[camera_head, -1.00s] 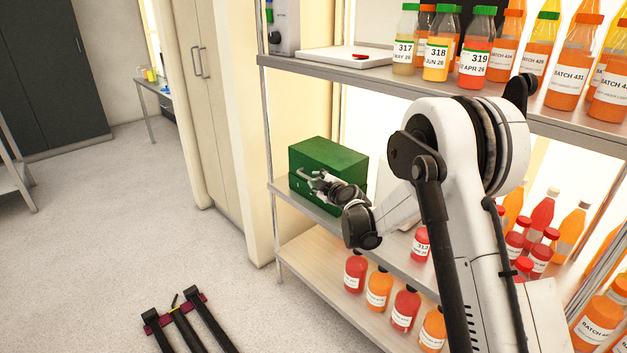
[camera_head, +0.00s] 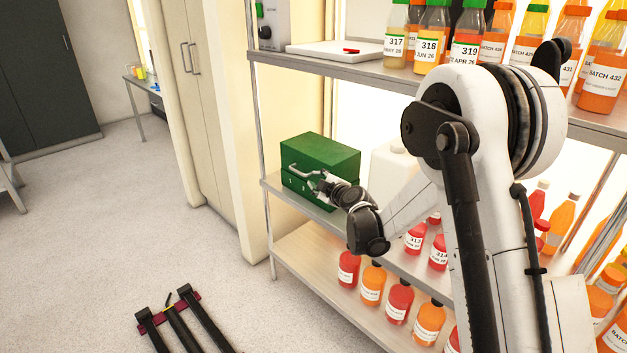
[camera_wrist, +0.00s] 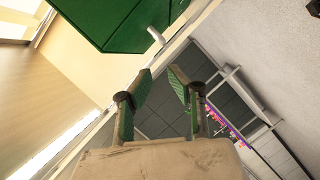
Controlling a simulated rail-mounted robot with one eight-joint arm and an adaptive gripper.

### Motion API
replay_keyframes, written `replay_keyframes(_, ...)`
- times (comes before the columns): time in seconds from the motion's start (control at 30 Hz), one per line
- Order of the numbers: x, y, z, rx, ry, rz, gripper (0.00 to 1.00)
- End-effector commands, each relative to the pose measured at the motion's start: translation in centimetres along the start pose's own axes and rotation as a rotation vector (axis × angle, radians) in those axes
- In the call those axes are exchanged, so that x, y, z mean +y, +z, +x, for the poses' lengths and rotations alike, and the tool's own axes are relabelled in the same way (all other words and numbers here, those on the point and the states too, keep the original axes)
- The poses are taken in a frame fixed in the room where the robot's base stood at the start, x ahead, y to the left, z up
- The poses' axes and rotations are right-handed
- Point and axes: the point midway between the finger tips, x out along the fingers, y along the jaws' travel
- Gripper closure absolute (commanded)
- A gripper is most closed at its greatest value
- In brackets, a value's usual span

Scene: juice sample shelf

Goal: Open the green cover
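The green box (camera_head: 300,188) stands on the middle shelf in the head view, and its green cover (camera_head: 322,152) looks closed. A pale bar handle (camera_head: 299,172) is on the front. My gripper (camera_head: 318,186) is at the front of the box, close to the handle's right end. In the wrist view the green cover (camera_wrist: 110,22) fills the top, with a light handle end (camera_wrist: 156,36) sticking out from it. My gripper (camera_wrist: 160,74) has its fingertips apart with nothing between them, just short of that handle end. Contact with the box cannot be told.
A white jug (camera_head: 392,165) stands right of the box. Red and orange bottles (camera_head: 399,302) stand on the lower shelf, and labelled juice bottles (camera_head: 432,38) on the top shelf above my arm. A metal shelf post (camera_head: 262,140) is left of the box. The floor (camera_head: 130,235) to the left is mostly open.

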Motion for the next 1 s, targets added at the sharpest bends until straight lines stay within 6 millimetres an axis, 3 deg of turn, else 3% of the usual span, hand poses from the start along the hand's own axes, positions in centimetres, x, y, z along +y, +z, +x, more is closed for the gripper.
replay_keyframes(0.2,0.0,0.0,-1.1,0.0,0.0,0.0,0.83)
replay_keyframes(0.87,0.0,0.0,-1.2,0.0,0.0,0.0,0.83)
replay_keyframes(1.0,0.7,-0.5,-2.0,-0.005,-0.009,0.016,0.83)
